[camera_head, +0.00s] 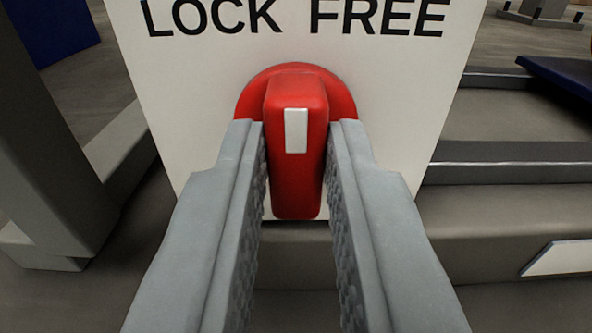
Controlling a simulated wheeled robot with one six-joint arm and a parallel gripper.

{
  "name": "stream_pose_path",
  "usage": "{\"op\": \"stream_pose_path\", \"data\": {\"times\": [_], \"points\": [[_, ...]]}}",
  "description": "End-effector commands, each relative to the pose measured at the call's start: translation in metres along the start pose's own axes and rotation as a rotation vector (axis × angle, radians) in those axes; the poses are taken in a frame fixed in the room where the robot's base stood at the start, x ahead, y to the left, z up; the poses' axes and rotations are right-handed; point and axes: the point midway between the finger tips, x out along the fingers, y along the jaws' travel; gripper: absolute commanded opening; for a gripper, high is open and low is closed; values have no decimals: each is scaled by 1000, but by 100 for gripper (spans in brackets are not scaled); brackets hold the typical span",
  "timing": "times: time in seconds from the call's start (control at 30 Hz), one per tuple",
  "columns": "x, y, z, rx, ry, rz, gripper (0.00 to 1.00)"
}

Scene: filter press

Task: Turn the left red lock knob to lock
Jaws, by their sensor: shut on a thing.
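The red lock knob (297,185) is on a white panel (190,90) in the middle of the head camera view. Its grip bar stands upright in the picture in front of a round red base, and a white mark shows on the bar's upper part. The words LOCK, at the upper left, and FREE, at the upper right, are printed above it. My gripper (296,135) has one grey finger on each side of the bar and is shut on it. The fingers hide parts of the bar's sides.
A grey post (50,150) stands close at the left. Grey step-like ledges (515,155) lie at the right, with a dark blue piece (565,75) above them. A white plate (560,258) shows at the lower right. Another blue object (50,30) is at the upper left.

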Motion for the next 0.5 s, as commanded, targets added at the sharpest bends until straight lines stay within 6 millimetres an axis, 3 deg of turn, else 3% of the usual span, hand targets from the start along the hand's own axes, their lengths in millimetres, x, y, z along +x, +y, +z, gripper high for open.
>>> {"op": "stream_pose_path", "data": {"times": [0.5], "points": [[0,-2,1,-442,-1,0,0]]}}
